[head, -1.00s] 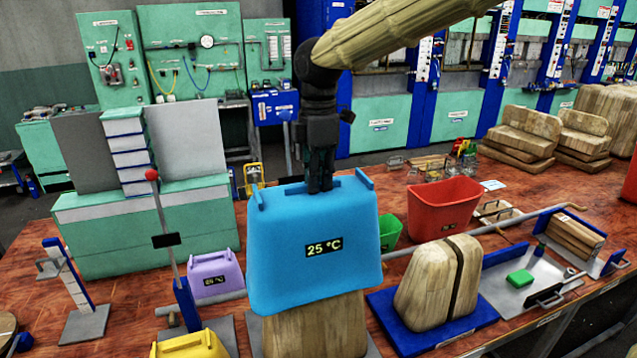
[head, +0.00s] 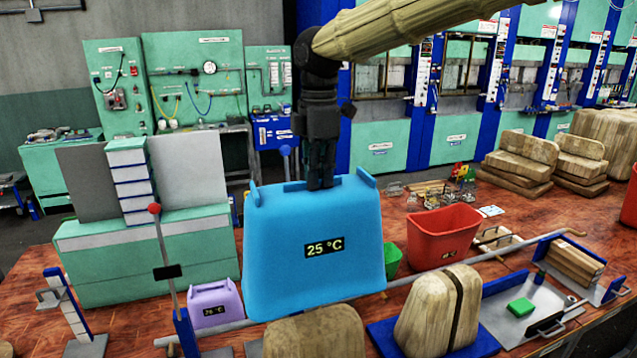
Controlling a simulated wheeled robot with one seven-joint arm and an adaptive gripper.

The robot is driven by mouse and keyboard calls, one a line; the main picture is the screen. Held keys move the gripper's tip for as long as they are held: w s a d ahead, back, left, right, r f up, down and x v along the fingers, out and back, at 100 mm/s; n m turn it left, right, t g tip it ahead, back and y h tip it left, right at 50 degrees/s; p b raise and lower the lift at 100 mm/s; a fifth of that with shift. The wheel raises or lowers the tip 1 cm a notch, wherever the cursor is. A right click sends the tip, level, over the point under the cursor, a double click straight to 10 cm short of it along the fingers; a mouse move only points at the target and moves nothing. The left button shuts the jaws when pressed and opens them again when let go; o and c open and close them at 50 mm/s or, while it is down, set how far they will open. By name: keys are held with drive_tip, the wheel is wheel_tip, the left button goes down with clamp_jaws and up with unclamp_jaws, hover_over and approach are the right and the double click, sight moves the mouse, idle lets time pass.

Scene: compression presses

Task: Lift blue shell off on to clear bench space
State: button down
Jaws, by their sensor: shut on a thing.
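The blue shell (head: 314,275) is a large upside-down tub form with a label reading 25 °C. It hangs upright from my gripper (head: 320,185), which is shut on its top from above. The exact grip point behind the top edge is partly hidden. Under the shell is a rounded wooden form (head: 315,335), with its top showing below the shell's lower rim. The bench (head: 420,230) is reddish-brown wood, with some bare surface behind the shell to the right.
A split wooden form (head: 437,312) on a blue base stands to the right. A red tub (head: 443,237) and a green tub (head: 392,258) are behind it. A lilac shell (head: 215,305) and a lever with a red knob (head: 155,209) stand left. A long grey bar crosses behind.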

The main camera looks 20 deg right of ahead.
drive_tip(key=shift+r, duration=4.25)
